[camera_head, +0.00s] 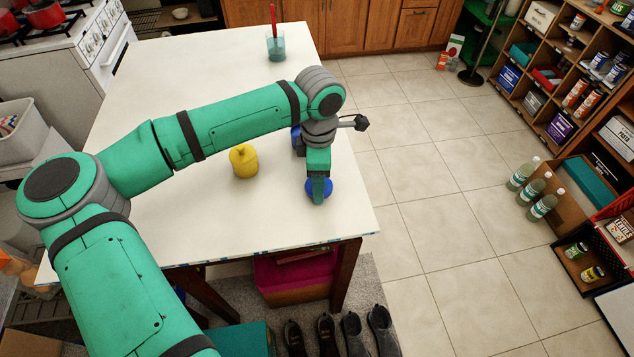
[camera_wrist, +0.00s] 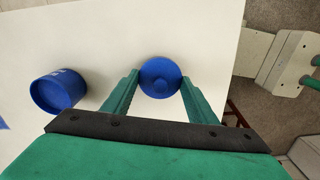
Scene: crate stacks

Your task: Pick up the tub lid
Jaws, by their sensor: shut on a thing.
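The tub lid is a round blue disc with a small knob, in the wrist view (camera_wrist: 160,68) between my fingertips. In the head view the lid (camera_head: 326,187) shows around my fingers near the table's front right corner. My gripper (camera_head: 318,198) points down and is shut on the lid; its two green fingers (camera_wrist: 160,82) flank it in the wrist view. I cannot tell whether the lid touches the table. A blue tub (camera_wrist: 58,91) stands to the left in the wrist view; in the head view it (camera_head: 296,136) is mostly hidden behind my arm.
A yellow lidded pot (camera_head: 244,162) stands on the white table (camera_head: 190,60) left of my gripper. A teal cup (camera_head: 276,48) with a red stick stands at the far edge. The table's right edge is close to the lid.

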